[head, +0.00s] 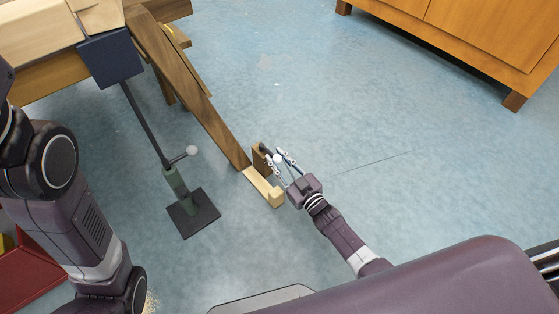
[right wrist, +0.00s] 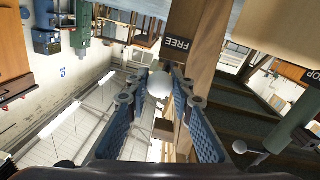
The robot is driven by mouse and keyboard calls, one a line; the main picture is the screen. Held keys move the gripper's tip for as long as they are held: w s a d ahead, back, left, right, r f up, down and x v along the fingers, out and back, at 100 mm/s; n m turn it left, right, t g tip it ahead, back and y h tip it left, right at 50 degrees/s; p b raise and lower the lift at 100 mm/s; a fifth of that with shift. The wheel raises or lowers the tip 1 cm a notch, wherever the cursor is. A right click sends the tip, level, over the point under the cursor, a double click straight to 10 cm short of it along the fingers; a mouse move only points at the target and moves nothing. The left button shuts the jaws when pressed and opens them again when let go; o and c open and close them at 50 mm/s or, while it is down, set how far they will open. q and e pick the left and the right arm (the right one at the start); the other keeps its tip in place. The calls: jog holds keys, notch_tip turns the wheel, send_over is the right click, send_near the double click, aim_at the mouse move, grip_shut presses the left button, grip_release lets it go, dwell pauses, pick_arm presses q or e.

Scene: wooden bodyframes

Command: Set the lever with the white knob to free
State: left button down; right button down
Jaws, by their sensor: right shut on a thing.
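The white knob (right wrist: 159,84) sits between the fingertips of my right gripper (right wrist: 163,92), which is shut on it. In the head view the knob (head: 278,159) shows small between the fingers of the right gripper (head: 279,162), beside a brown wooden piece (head: 260,159) at the end of a long wooden beam (head: 205,112). The lever's shaft is mostly hidden. In the right wrist view a dark label reading FREE (right wrist: 177,43) is on a wooden post just beyond the knob. Part of another label, ending in "OP" (right wrist: 311,76), shows at the right edge. My left gripper is out of view.
A stand with a dark box (head: 110,57), a square base (head: 194,213) and a grey-knobbed side handle (head: 192,151) stands left of the beam. A wooden cabinet (head: 480,35) is at the top right. The blue floor between is clear. A red container (head: 30,275) is at lower left.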

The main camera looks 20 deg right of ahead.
jog(key=shift+d, duration=0.1)
jog(key=c, duration=1.7)
grip_release()
jog(key=shift+r, duration=4.95)
